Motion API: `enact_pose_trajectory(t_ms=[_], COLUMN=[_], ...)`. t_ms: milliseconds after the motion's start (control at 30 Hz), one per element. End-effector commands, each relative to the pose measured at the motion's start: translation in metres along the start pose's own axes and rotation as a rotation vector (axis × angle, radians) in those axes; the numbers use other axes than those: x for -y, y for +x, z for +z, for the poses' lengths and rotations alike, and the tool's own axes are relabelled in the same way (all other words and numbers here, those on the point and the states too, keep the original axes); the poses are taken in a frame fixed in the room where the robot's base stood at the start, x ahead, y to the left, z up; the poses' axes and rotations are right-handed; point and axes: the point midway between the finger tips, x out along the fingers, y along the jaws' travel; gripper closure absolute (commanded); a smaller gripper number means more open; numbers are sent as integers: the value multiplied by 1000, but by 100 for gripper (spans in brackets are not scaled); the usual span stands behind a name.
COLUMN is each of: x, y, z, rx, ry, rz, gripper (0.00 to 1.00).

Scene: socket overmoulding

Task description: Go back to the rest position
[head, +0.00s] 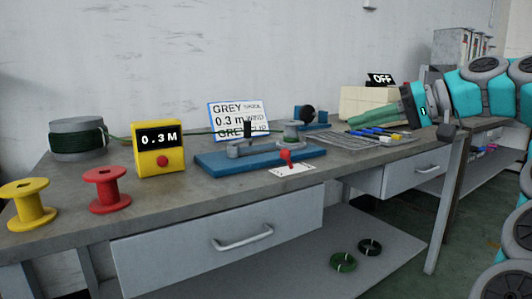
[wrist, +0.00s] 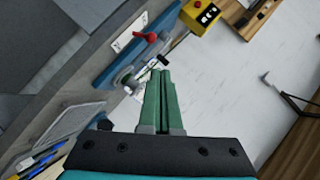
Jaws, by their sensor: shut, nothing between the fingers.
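My gripper (head: 352,122) is at the right of the bench in the head view, pointing left. Its green fingers are shut and empty. In the wrist view the fingers (wrist: 160,78) lie side by side, pointing up the picture, with the blue fixture (wrist: 112,72) beyond and to the left. In the head view the blue fixture (head: 215,161) sits on the bench, carrying a grey spool (head: 293,133) at its right end. A card (head: 252,108) behind it reads grey spool, 0.3 m wind, grey clip.
A yellow box (head: 160,161) showing 0.3 M, a red spool (head: 107,191) and a yellow spool (head: 28,206) stand left. A red lever (head: 287,157) is in front of the fixture. A beige machine (head: 366,102) with an OFF display stands behind my gripper. A mat with pens (head: 377,133) lies below it.

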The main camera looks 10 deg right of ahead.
Motion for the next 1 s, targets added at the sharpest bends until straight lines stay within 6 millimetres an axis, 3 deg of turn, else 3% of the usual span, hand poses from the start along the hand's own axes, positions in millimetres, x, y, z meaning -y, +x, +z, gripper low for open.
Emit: enact_pose_trajectory(t_ms=[167, 267, 400, 533, 767, 1000], x=[15, 29, 44, 48, 31, -12], y=[23, 54, 98, 130, 160, 150], z=[14, 38, 85, 136, 235, 337], rx=[61, 142, 268, 373, 545, 687], ry=[6, 14, 22, 21, 9, -16], rz=[8, 33, 98, 182, 369, 597], gripper=[100, 100, 100, 100, 100, 100])
